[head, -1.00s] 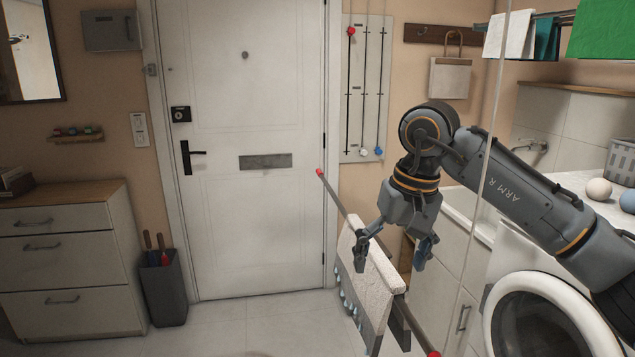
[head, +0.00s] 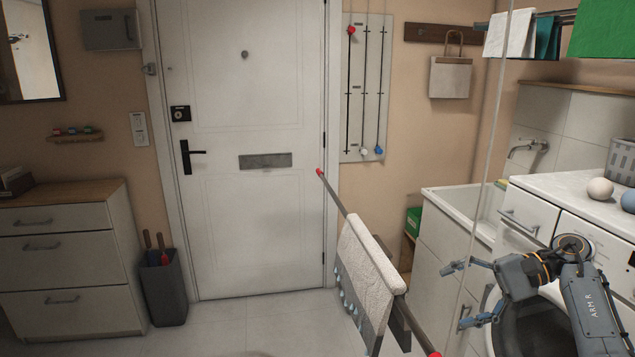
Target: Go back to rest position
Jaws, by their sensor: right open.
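My right gripper (head: 462,294) is at the lower right of the head view, in front of the washing machine (head: 487,336). Its fingers are spread open, point left and hold nothing. It is to the right of a hanging rod (head: 345,206) with red ends, apart from the white towel (head: 364,262) draped over that rod. My left gripper is out of view.
A thin vertical cord (head: 486,150) hangs near my right gripper. A sink cabinet (head: 450,240) stands behind it. Two balls, one cream (head: 599,189), lie on the washer top. The floor (head: 240,325) before the white door (head: 245,210) is clear.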

